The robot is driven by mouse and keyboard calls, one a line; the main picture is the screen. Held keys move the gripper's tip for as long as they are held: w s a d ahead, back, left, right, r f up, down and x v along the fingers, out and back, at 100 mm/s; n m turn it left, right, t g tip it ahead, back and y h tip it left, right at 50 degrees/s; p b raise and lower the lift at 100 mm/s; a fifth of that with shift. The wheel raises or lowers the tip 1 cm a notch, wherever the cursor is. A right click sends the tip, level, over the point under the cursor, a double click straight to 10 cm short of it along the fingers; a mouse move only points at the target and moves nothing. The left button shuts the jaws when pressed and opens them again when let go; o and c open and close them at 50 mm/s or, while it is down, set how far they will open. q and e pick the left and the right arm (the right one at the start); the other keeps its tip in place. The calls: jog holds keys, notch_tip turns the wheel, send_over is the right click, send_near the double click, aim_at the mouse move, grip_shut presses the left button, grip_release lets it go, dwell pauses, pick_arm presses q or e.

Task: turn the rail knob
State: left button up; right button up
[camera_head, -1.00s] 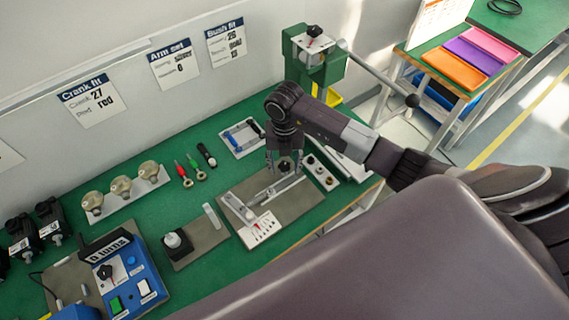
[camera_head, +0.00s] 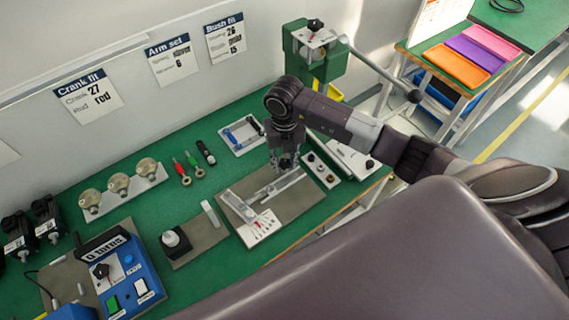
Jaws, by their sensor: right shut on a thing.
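The rail (camera_head: 276,186) is a pale metal slide lying on a grey-brown board (camera_head: 297,205) on the green bench. A white scale plate (camera_head: 262,230) with a red pointer sits at its near left end. My right gripper (camera_head: 286,163) points down at the rail's far right end and is shut on the rail knob. The fingers hide the dark knob almost wholly, so its angle cannot be told. My left gripper is not in view.
A white tray with small round parts (camera_head: 321,170) lies right of the gripper. A tray with blue and dark pieces (camera_head: 241,135) lies behind it. A green press (camera_head: 318,55) with a long lever stands at the back. A blue counter box (camera_head: 128,275) stands front left.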

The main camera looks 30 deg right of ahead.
aim_at(285, 162)
jog(key=n+b, duration=0.2)
jog(key=n, duration=0.1)
jog(key=shift+f+n+b, duration=0.1)
jog(key=shift+n+b, duration=0.2)
jog(key=shift+b, duration=0.05)
jog(key=shift+n+b, duration=0.5)
jog(key=shift+n, duration=0.2)
jog(key=o, duration=1.2)
notch_tip(285, 162, up, 12)
jog(key=shift+s, duration=0.1)
